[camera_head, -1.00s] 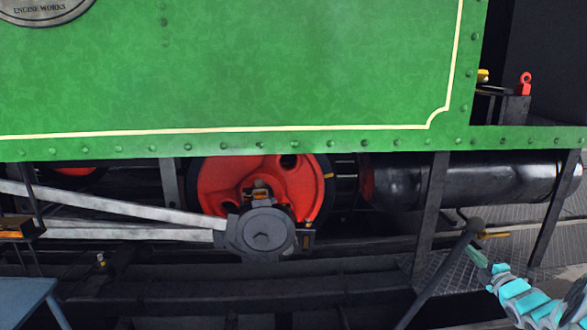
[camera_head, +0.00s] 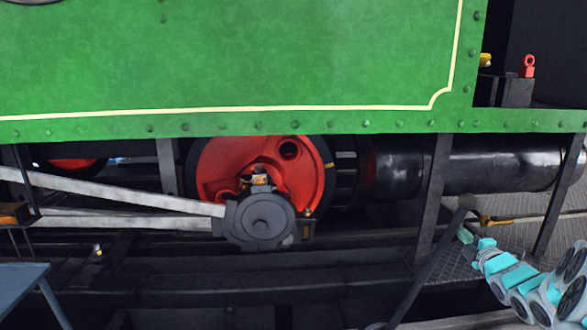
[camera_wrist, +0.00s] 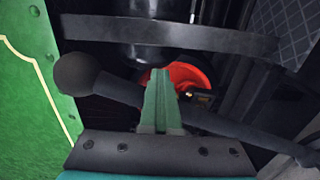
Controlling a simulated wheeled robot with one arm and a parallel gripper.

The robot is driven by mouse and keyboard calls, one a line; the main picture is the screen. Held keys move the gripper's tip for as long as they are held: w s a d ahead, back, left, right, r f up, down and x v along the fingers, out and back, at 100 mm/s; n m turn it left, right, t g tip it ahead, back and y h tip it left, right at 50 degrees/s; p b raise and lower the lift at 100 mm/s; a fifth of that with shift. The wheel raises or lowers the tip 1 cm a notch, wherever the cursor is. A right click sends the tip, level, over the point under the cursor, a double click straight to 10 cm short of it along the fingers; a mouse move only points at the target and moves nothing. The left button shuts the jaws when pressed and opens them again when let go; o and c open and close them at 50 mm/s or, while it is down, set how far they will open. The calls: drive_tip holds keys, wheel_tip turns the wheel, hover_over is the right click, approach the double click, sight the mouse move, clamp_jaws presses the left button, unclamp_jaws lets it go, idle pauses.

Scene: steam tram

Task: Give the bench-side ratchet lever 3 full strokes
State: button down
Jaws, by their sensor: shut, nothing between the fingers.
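The ratchet lever is a dark rod with a round knob (camera_head: 467,202), leaning at the lower right of the head view, its lower end out of frame. In the wrist view its knob (camera_wrist: 78,73) is at the left and the rod (camera_wrist: 235,131) slopes down to the right. My gripper (camera_head: 465,236) is just right of the rod, a little below the knob. In the wrist view its green fingers (camera_wrist: 161,75) are shut with nothing between them and cross in front of the rod. I cannot tell whether they touch it.
A dark upright post (camera_head: 432,200) stands left of the knob. The green tram side panel (camera_head: 230,60) hangs above, with a red wheel (camera_head: 305,185) and coupling rods below. A blue bench (camera_head: 20,285) is at the lower left. A curved dark bar (camera_wrist: 170,36) crosses the wrist view.

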drive_tip(key=shift+a, duration=0.1)
drive_tip(key=shift+a+b, duration=0.3)
drive_tip(key=shift+b, duration=0.05)
drive_tip(key=a+b, duration=0.1)
drive_tip(key=a+r+b, duration=0.1)
drive_tip(key=a, duration=0.1)
drive_tip(key=a+b, duration=0.1)
drive_tip(key=a, duration=0.1)
drive_tip(key=shift+s+a+r+b, duration=0.1)
drive_tip(key=shift+s+r+b, duration=0.05)
drive_tip(key=shift+r+b, duration=0.25)
drive_tip(key=shift+a+r, duration=0.3)
drive_tip(key=shift+a, duration=0.25)
